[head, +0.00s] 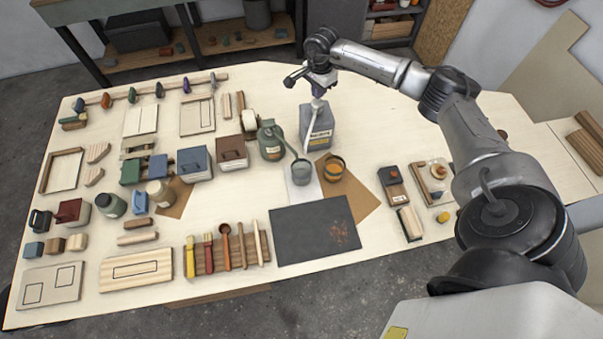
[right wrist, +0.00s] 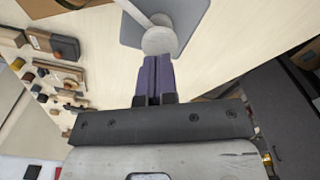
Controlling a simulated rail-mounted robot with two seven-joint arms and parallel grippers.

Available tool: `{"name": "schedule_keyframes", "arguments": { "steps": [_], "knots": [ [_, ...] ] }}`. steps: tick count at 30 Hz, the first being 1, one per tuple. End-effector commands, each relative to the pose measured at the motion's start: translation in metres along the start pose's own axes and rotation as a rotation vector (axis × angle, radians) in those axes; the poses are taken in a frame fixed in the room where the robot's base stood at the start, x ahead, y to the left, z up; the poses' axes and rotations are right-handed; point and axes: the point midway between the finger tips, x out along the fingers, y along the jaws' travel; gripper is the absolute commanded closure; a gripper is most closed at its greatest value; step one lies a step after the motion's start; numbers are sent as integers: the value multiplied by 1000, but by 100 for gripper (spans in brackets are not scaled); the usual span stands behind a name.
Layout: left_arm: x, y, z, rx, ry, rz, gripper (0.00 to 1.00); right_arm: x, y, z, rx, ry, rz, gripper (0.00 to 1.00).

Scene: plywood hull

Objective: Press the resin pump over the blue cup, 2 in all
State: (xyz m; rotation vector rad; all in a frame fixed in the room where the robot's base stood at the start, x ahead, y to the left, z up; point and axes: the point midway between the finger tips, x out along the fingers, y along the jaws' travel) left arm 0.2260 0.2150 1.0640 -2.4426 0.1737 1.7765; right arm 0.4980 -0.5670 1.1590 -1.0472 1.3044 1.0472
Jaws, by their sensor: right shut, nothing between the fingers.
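The resin pump is a blue-grey canister (head: 317,130) with a label and a pale spout, standing at the back middle of the table. Its round pale pump head (right wrist: 160,41) shows in the right wrist view. A grey-looking cup (head: 302,174) stands on white paper below the spout; its colour is not clearly blue. My right gripper (head: 317,93) is above the canister, pointing down, with purple fingers shut and empty. In the right wrist view its fingertips (right wrist: 155,60) overlap the pump head's edge; I cannot tell whether they touch. My left gripper is out of view.
A green canister (head: 270,142) with its own spout stands left of the cup. A cup with orange contents (head: 334,169) stands to the right on brown card. A dark mat (head: 300,235) lies in front. Tools and blocks crowd the left side. The back right of the table is mostly clear.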

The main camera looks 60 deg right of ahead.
Motion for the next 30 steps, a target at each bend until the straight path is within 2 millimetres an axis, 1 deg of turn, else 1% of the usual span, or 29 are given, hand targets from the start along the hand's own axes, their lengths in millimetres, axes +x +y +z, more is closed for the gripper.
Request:
{"name": "schedule_keyframes", "arguments": {
  "steps": [18, 30],
  "knots": [
    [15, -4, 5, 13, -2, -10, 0, 19, 0, 0, 0, 0, -1, 100],
    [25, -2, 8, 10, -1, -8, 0, 33, 0, 0, 0, 0, 1, 100]
  ]
}}
